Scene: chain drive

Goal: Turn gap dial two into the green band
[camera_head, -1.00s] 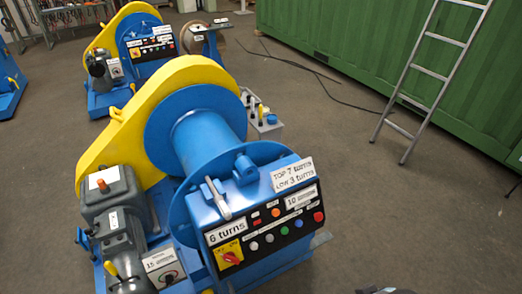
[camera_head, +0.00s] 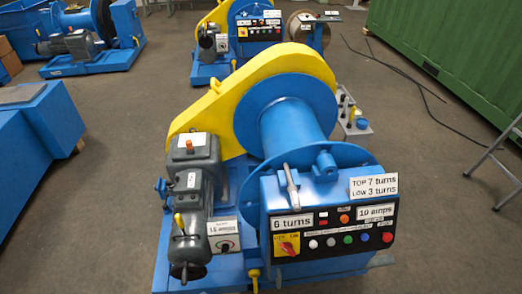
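No dial that I can make out as gap dial two, and no green band, shows in the head view. The nearest machine is a winch with a blue drum (camera_head: 290,125) and a yellow guard (camera_head: 215,103). Its black control panel (camera_head: 333,238) carries several coloured buttons, a red switch on a yellow plate (camera_head: 287,245) and a "6 turns" label (camera_head: 292,222). A small box labelled about "15 amps" (camera_head: 224,236) with a round knob stands beside the grey motor (camera_head: 195,205). Neither gripper is in view.
A similar winch (camera_head: 255,32) stands behind, with a wooden reel (camera_head: 299,30) at its right. More blue machinery (camera_head: 35,130) is at the left. A green container (camera_head: 440,45) and a ladder (camera_head: 500,155) are at the right.

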